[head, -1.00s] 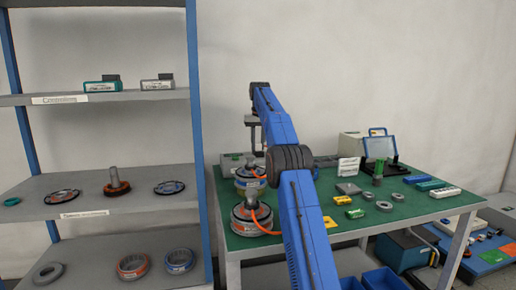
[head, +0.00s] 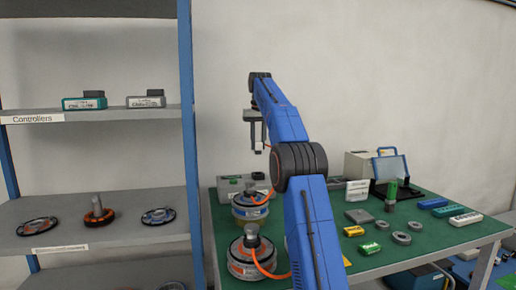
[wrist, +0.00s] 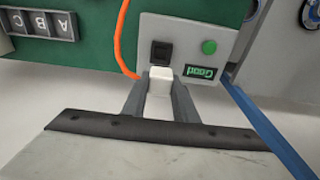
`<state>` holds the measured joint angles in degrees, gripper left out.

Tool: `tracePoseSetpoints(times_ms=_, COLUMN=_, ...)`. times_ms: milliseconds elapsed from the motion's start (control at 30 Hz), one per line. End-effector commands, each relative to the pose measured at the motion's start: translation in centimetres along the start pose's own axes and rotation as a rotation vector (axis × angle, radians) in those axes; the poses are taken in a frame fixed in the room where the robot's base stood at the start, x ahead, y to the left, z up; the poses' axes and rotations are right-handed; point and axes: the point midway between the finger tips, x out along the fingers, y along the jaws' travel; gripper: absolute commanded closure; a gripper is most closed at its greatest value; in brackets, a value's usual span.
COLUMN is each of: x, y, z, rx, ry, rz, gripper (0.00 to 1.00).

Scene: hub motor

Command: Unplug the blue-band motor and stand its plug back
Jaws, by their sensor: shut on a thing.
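The blue-band motor (head: 250,212) stands at the back left of the green table, with an orange cable rising from near its top. My gripper (head: 258,148) hangs above and behind it. In the wrist view its fingers are shut on a white plug (wrist: 160,82). The tester (wrist: 190,30) shows beyond the plug with a dark square socket (wrist: 162,52), a green button and a lit "Good" display. The plug looks clear of the socket. An orange cable (wrist: 120,40) runs past the left finger; its join to the plug is hidden.
An orange-band motor (head: 246,262) with its own orange cable stands in front. A grey lettered holder (wrist: 40,23) lies left in the wrist view. Parts and blocks lie on the table's right side. Shelves (head: 100,115) stand left.

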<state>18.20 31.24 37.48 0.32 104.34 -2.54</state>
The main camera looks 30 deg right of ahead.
Motion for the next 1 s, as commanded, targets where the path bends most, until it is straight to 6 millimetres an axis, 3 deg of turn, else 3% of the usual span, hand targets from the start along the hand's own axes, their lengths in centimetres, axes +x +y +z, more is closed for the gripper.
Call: tracePoseSetpoints(times_ms=1000, x=-2.4, y=0.0, z=-0.3, rx=0.000, ry=0.000, rz=0.000, gripper=1.00)
